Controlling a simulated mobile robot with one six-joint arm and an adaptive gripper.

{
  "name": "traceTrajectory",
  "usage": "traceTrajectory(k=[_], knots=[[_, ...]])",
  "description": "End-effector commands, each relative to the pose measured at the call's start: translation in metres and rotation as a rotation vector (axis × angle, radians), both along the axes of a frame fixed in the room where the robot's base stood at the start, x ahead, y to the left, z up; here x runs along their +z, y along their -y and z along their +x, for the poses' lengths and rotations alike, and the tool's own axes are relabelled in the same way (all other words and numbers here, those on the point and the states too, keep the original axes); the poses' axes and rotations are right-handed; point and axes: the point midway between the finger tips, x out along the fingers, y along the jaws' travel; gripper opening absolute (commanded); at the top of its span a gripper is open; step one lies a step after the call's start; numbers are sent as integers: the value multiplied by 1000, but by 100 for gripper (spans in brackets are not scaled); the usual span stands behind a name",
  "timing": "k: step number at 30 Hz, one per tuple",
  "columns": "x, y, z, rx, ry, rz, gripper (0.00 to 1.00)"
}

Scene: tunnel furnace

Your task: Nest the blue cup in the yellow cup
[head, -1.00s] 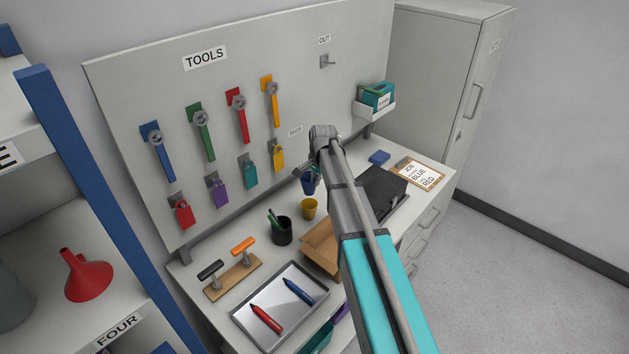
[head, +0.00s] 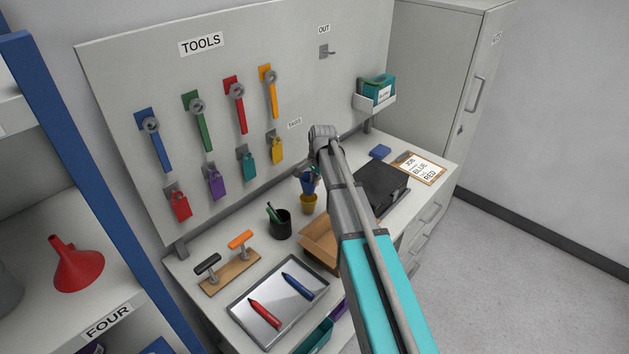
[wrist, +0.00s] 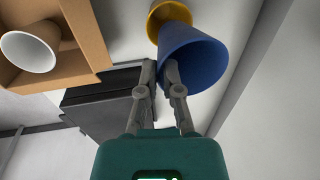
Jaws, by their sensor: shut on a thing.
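The blue cup (head: 307,186) is upright, and its lower end meets the yellow cup's rim in the head view. I cannot tell how far inside it sits. The yellow cup (head: 308,205) stands on the bench beneath it. In the wrist view the blue cup (wrist: 195,55) covers part of the yellow cup (wrist: 168,13). My gripper (wrist: 160,68) is shut on the blue cup's rim, with one finger seemingly inside and one outside. In the head view my arm partly hides the gripper (head: 315,172).
A cardboard box (head: 318,243) is close beside the yellow cup; a white cup (wrist: 30,50) is in it. A black pen pot (head: 281,226) stands to the left. A black case (head: 382,187) lies to the right. The tool board (head: 170,75) rises behind.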

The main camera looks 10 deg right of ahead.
Motion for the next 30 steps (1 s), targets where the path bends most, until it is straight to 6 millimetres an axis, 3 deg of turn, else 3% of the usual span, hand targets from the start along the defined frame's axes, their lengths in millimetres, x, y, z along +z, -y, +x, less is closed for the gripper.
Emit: traceTrajectory(k=[30], knots=[[-45, -1, 0, 2, 0, 0, 0]])
